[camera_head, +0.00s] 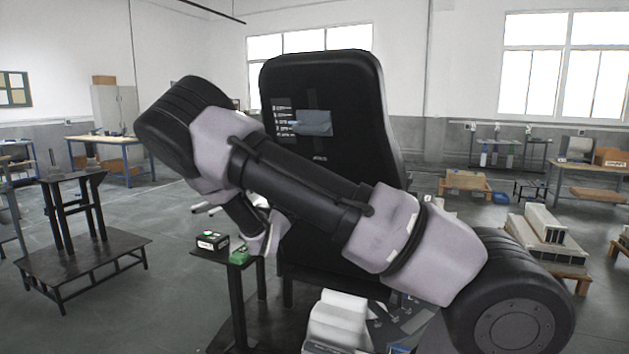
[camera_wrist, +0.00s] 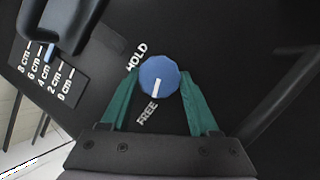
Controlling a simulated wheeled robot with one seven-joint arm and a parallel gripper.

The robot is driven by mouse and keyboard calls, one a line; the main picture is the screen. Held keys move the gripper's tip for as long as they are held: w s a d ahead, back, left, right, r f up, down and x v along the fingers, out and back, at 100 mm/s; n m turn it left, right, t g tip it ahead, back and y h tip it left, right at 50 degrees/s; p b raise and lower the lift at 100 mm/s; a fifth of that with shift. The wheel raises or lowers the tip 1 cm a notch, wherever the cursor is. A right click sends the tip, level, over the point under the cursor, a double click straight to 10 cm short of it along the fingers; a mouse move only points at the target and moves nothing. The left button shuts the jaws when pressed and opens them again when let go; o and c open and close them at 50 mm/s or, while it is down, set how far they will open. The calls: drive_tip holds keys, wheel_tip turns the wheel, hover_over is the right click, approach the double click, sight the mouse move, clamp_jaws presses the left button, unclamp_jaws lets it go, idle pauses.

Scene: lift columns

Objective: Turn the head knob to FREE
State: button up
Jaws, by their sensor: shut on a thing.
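The blue knob (camera_wrist: 158,76) sits on a black panel (camera_wrist: 225,55) in the wrist view. Its white pointer line points down, slightly left, close to the FREE label (camera_wrist: 147,113). The HOLD label (camera_wrist: 136,56) is up and left of the knob. My gripper (camera_wrist: 160,75) has green fingers on both sides of the knob and is shut on it. The inner faces of the fingertips are partly hidden by the knob. In the head view I cannot make out the knob.
A centimetre scale (camera_wrist: 48,75) and a dark rounded part (camera_wrist: 65,22) lie left of the knob. In the head view, a tall black panel (camera_head: 330,80) stands behind my arm. A small black box (camera_head: 212,241) sits on a stand. A dark low platform (camera_head: 85,258) is at left.

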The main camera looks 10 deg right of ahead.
drive_tip(key=o, duration=1.4)
drive_tip(key=shift+c, duration=0.2)
drive_tip(key=v, duration=1.1)
drive_tip(key=shift+w, duration=0.1)
